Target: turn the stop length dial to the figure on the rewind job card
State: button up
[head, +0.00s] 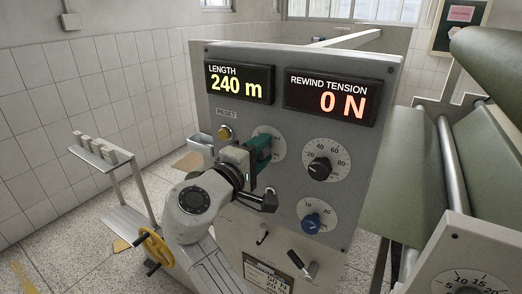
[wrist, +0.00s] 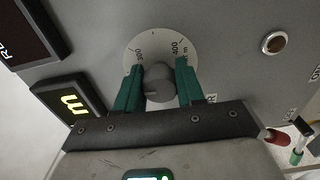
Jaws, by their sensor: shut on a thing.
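My gripper (wrist: 159,76) is shut on this knob, with one green finger on each side. In the head view my gripper (head: 261,149) covers the knob, and only part of the scale (head: 277,138) shows. I cannot read the knob's setting. The job card (head: 268,272) is a framed card low on the panel. A line like 50 N shows on it; the rest is cut off or too small to read.
The grey panel (head: 235,113) carries a LENGTH display (head: 239,82) reading 240 m and a REWIND TENSION display (head: 330,98) reading 0 N. A yellow reset button (head: 225,132), a black knob (head: 319,169) and a blue knob (head: 311,222) are near my gripper. Green rolls (head: 490,150) stand right.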

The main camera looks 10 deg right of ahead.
jog(key=shift+f, duration=0.1)
jog(key=o, duration=1)
jog(key=b+v, duration=0.3)
jog(key=v, duration=0.7)
jog(key=shift+s+a, duration=0.25)
jog(key=shift+a, duration=0.05)
jog(key=shift+a, duration=0.1)
